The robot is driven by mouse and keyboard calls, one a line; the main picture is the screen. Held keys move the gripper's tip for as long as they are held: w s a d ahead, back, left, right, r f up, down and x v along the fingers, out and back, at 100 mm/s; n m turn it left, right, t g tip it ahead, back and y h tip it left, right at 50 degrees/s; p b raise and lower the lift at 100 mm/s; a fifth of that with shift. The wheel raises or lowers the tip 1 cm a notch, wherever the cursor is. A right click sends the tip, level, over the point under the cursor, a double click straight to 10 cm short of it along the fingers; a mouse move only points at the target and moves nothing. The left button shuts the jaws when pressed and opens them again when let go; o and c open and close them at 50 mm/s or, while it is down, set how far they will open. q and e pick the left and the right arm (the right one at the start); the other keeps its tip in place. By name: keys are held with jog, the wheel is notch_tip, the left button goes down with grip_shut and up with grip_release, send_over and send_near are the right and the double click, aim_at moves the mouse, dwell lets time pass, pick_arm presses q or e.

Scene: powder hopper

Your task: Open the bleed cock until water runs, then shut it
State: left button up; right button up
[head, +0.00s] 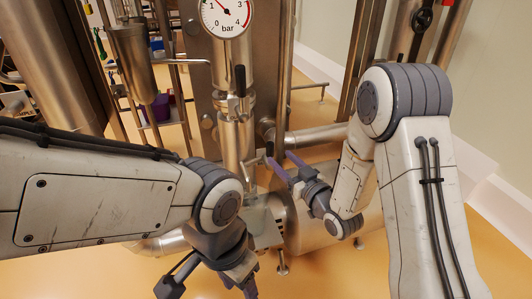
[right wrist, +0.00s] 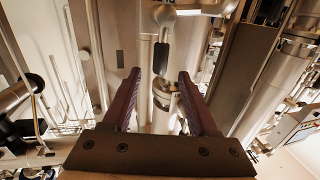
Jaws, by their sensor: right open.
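A small black lever (head: 240,80) stands upright on the steel pipe below the gauge; I cannot tell for sure that it is the bleed cock. A second dark handle (head: 267,133) is lower, close to my right gripper (head: 284,161). The right gripper is open, its purple fingers apart and pointing up and left at the pipework. In the right wrist view a black lever (right wrist: 162,58) hangs beyond and between the fingertips, with a round metal fitting (right wrist: 164,94) below it. The fingers look empty. My left gripper (head: 240,285) is at the bottom edge, partly cut off. No running water shows.
A round pressure gauge (head: 226,14) marked bar tops the pipe. A horizontal steel pipe (head: 312,137) and a large steel drum (head: 318,225) lie behind my right gripper. A steel vessel (head: 133,55) and rack stand at left. The orange floor (head: 330,275) is clear in front.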

jog(key=b, duration=0.1)
send_over(265, 157)
dwell(0.4)
jog(key=shift+c, duration=0.3)
grip_shut()
dwell(1.0)
